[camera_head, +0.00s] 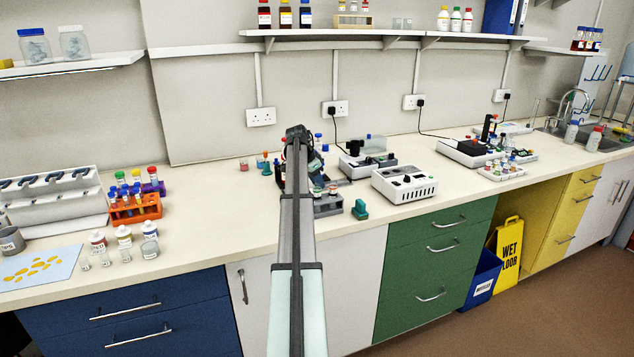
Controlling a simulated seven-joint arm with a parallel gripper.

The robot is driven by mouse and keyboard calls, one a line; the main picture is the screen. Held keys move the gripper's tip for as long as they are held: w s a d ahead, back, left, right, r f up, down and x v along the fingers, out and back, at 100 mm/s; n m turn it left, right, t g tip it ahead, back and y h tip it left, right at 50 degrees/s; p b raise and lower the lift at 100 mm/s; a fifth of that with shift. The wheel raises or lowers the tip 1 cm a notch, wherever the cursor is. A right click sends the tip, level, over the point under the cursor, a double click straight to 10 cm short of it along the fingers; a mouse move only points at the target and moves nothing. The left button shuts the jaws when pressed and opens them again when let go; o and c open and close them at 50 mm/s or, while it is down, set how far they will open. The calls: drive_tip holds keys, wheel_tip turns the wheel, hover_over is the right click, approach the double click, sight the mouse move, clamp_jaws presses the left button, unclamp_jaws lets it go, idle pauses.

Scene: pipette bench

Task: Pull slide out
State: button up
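My arm reaches from the bottom middle over the counter, and its dark wrist (298,133) is above the middle of the bench. The fingertips of my gripper are hidden or too small to make out among dark items there. I cannot tell whether it is open or holds anything. No slide can be clearly picked out. A grey rack (328,204) stands on the counter just right of my arm, with small capped bottles at it. A small green item (360,209) stands right of the rack.
A white instrument (404,184) and a grey device (368,163) stand right of my arm. An orange tube rack (135,208), several capped bottles and a blue sheet (38,268) are at the left. The counter between the orange rack and my arm is mostly clear.

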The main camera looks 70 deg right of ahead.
clamp_jaws()
drive_tip(key=s+d, duration=1)
drive_tip(key=shift+s+d, duration=0.3)
drive_tip(key=shift+d, duration=0.05)
drive_tip(key=shift+o, duration=1.6)
unclamp_jaws()
drive_tip(key=shift+s+d, duration=0.1)
drive_tip(key=shift+o, duration=1.4)
drive_tip(key=v, duration=1.4)
